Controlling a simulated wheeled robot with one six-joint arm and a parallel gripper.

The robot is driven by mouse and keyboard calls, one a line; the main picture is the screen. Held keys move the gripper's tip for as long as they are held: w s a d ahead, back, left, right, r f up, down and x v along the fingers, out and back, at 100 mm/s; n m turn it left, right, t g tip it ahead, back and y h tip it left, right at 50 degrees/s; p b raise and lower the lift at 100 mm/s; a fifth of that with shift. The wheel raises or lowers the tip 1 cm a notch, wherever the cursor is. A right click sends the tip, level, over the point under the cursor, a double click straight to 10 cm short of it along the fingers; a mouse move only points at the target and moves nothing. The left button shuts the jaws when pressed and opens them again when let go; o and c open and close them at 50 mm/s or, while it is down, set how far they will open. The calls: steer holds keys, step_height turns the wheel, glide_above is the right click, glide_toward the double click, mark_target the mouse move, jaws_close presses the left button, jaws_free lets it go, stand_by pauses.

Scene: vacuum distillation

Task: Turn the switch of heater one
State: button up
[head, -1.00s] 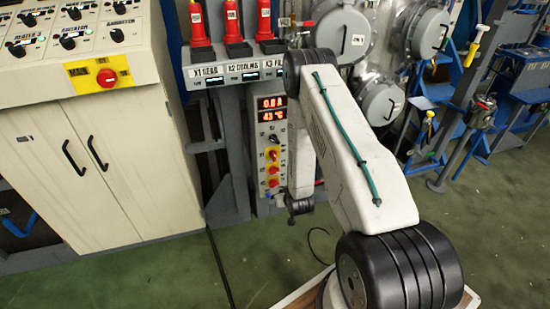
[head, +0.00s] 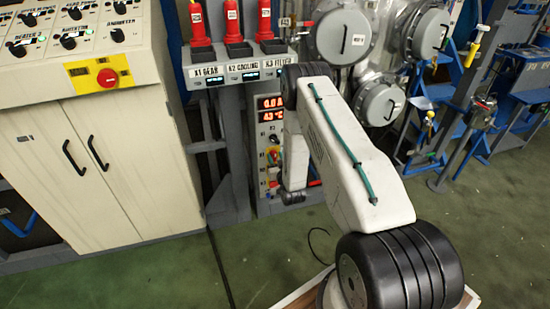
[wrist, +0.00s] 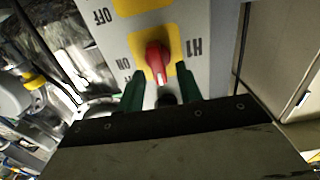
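The heater one switch is a red knob (wrist: 158,60) on a yellow plate, with "H1", "ON" and an "OFF" label beside it in the wrist view. My gripper (wrist: 160,88) has two green fingers spread apart, one on each side below the knob. The knob lies ahead of the gap between them, and I cannot tell whether either finger touches it. In the head view the narrow control box (head: 265,140) shows red readouts above its switches. My arm covers much of its switch column, and the gripper's fingers are hidden there.
Above the box stand red plugs (head: 232,25) on a labelled rail. A cream cabinet (head: 120,170) with a red emergency button (head: 107,78) is at left. Round metal covers (head: 343,36) and blue frames are at right. Green floor (head: 480,220) is open at the lower right.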

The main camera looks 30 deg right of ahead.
steer(key=shift+w+d, duration=0.15)
steer(key=shift+w, duration=0.3)
jaws_close()
